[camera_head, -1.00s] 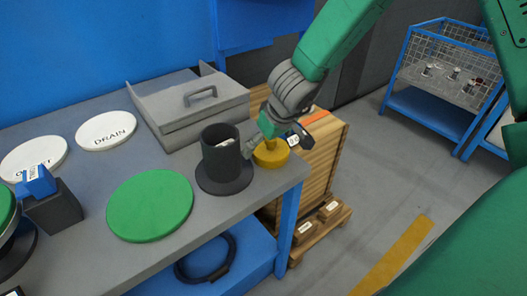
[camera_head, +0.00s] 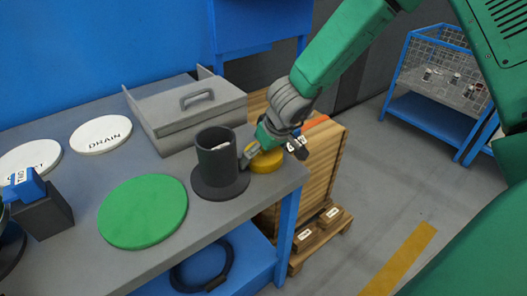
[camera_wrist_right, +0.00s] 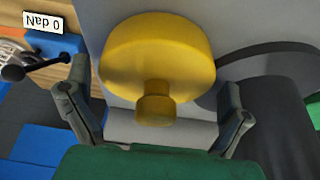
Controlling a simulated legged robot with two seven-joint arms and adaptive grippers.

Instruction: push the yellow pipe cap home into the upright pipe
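The yellow pipe cap (camera_head: 266,161) is on the grey table near its right corner, just right of the upright pipe. In the right wrist view it is a wide yellow disc (camera_wrist_right: 158,55) with a narrow knob facing my gripper. The upright pipe (camera_head: 217,158) is a dark open tube on a round base flange, with something pale inside. In the right wrist view, the dark shape at right appears to be the pipe. My right gripper (camera_head: 270,153) is open over the cap. Its fingers (camera_wrist_right: 148,95) stand apart on both sides of the knob. My left gripper is not in view.
A grey lidded box (camera_head: 190,108) stands behind the pipe. A green disc (camera_head: 143,211) lies front left of it. White discs, one marked DRAIN (camera_head: 101,135), and a dark block with a blue top (camera_head: 43,208) are further left. A wooden crate (camera_head: 323,160) stands beyond the table's right edge.

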